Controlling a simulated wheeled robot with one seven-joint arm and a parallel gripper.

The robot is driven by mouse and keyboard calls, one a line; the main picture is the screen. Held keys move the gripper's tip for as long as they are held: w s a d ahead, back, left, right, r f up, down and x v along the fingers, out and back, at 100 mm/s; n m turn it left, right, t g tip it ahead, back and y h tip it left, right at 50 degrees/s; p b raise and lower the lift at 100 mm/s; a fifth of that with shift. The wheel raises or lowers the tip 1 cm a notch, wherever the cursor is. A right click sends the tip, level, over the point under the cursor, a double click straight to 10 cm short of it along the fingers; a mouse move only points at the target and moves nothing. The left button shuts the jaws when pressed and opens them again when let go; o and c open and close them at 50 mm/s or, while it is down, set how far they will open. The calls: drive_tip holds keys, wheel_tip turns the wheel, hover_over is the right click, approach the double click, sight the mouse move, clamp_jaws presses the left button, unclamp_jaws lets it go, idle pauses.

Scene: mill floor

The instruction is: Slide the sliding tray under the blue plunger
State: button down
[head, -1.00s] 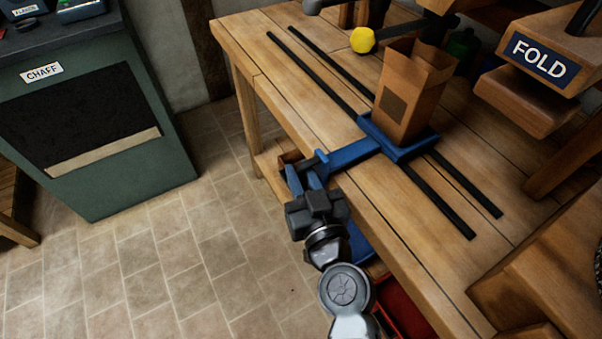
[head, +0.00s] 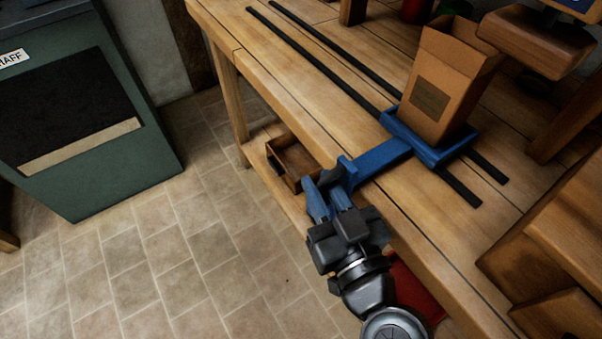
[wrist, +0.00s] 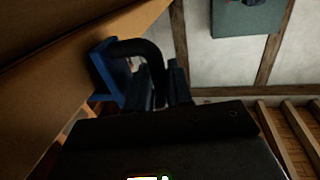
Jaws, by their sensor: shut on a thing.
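The blue sliding tray (head: 462,142) sits across two dark rails on the wooden bench. An open-topped brown carton (head: 452,75) stands upright on it. A blue arm (head: 383,160) runs from the tray past the bench's front edge to a dark handle. My gripper (head: 329,198) is shut on this handle, just off the bench edge. In the wrist view, the dark curved handle (wrist: 142,48) and its blue bracket (wrist: 108,72) show at my gripper's fingers (wrist: 165,88). I cannot make out a blue plunger in the current views.
The dark rails (head: 330,70) run from far left to near right, with a short length free beyond the tray. A wooden press block (head: 535,42) hangs at right. A wooden box (head: 292,160) lies below the bench. A green chaff bin (head: 130,170) stands left; floor between is clear.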

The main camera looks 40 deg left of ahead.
drive_tip(key=w+b+v, duration=0.1)
drive_tip(key=b+v, duration=0.2)
drive_tip(key=v, duration=0.4)
drive_tip(key=shift+d, duration=0.35)
drive_tip(key=shift+w, duration=0.1)
drive_tip(key=c, duration=1.2)
unclamp_jaws()
drive_tip(key=shift+d, duration=0.1)
drive_tip(key=shift+b, duration=0.3)
drive_tip(key=shift+b+v, duration=0.95)
drive_tip(key=shift+v, duration=2.95)
